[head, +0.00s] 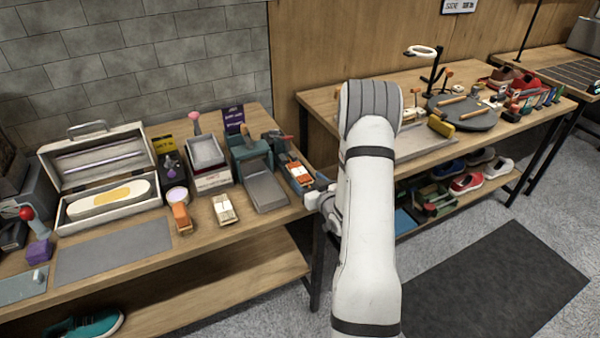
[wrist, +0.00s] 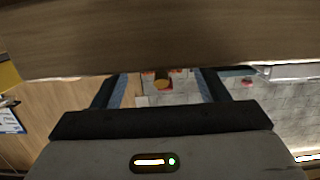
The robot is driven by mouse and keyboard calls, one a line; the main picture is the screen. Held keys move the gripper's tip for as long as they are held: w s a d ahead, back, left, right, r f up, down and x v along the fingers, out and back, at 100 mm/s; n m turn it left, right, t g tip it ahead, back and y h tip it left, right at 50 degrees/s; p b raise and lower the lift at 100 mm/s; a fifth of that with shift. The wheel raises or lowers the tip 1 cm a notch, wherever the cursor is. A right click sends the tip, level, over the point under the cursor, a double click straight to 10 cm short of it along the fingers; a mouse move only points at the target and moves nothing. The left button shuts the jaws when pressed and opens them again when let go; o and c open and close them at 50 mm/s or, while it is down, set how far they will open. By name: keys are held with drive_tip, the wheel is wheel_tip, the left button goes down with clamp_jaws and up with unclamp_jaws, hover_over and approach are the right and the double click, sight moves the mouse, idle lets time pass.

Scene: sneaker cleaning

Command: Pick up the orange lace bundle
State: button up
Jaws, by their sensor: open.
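An orange and white bundle (head: 299,173), which looks like the orange lace bundle, lies at the right end of the left workbench, beside the grey-green holder. My gripper (head: 318,188) is just to the right of it at the bench's end, partly hidden by my arm. In the wrist view the gripper (wrist: 160,88) is open, with dark fingers on both sides. A small orange and tan thing (wrist: 162,78) shows between them, partly cut off by a brown wooden surface; I cannot tell if it is the bundle. No contact is visible.
A cream bundle (head: 225,209) and an orange block-like item (head: 180,217) lie further left on the bench. A grey-green holder with a tray (head: 266,190) stands close to the gripper's left. A grey mat (head: 113,251) lies at the front. The right workbench (head: 315,97) stands behind my arm.

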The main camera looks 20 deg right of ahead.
sight(301, 172)
drive_tip(key=w+p, duration=0.1)
drive_tip(key=w, duration=0.3)
drive_tip(key=shift+a, duration=0.2)
drive_tip(key=shift+c, duration=0.4)
drive_tip(key=c, duration=0.9)
drive_tip(key=shift+c, duration=0.2)
drive_tip(key=shift+r, duration=0.1)
